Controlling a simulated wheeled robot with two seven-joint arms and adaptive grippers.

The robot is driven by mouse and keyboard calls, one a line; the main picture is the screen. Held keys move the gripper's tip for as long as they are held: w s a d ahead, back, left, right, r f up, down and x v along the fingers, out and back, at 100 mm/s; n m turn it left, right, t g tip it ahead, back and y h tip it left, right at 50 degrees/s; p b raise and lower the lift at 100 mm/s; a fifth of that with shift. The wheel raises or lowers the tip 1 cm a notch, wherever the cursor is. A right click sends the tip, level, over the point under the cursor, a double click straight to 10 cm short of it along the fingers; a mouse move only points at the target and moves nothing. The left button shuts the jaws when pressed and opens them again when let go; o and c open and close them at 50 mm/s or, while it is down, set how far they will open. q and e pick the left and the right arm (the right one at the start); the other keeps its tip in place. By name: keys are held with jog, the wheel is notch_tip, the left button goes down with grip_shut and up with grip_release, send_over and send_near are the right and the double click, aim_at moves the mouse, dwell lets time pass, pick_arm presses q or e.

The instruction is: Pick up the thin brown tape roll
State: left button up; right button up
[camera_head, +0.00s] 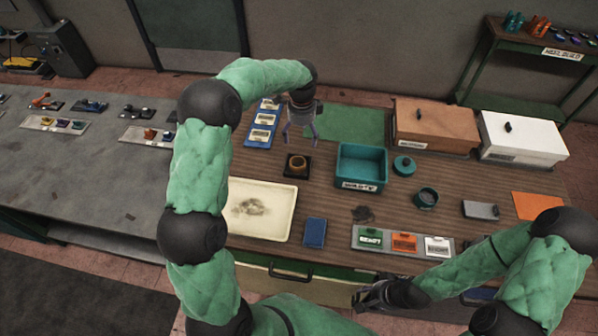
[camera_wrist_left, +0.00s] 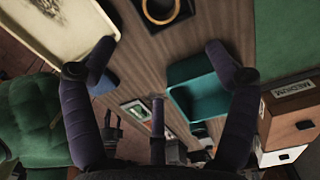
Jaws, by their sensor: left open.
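The brown tape roll (camera_head: 297,160) lies flat on a small black square pad (camera_head: 289,173) on the wooden table, left of the teal waste bin. In the left wrist view the roll (camera_wrist_left: 147,14) shows at the top, with its upper part cut off by the frame edge. My left gripper (camera_head: 300,143) is open and empty, above the table and close to the roll; its two fingers are wide apart in the left wrist view (camera_wrist_left: 160,60). My right gripper (camera_head: 362,300) is low at the table's front edge, away from the roll, and its jaws are not clear.
A teal waste bin (camera_head: 361,183) stands right of the roll. A cream tray (camera_head: 288,208) lies in front of it, and a blue label rack (camera_head: 261,137) lies behind left. A green mat (camera_head: 365,121) lies flat behind. Brown and white boxes stand at the back right.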

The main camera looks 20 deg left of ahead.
pick_arm(q)
notch_tip(320, 180, down, 4)
jog(key=f+b, duration=0.1)
jog(key=b, duration=0.2)
send_near(300, 161)
jog(key=s+d, duration=0.1)
jog(key=s+f, duration=0.1)
jog(key=shift+s+d+f+b, duration=0.1)
jog(key=shift+s+d+b, duration=0.25)
jog(key=shift+s+b, duration=0.05)
jog(key=shift+w+a+f, duration=0.1)
jog(key=shift+a+f, duration=0.05)
jog(key=shift+f, duration=0.75)
jog(key=shift+w+a+f, duration=0.1)
jog(key=shift+f, duration=0.75)
jog(key=shift+w+a+f, duration=0.1)
jog(key=shift+a+f, duration=0.05)
jog(key=shift+f, duration=0.75)
jog(key=shift+c, duration=0.3)
jog(key=c, duration=1.1)
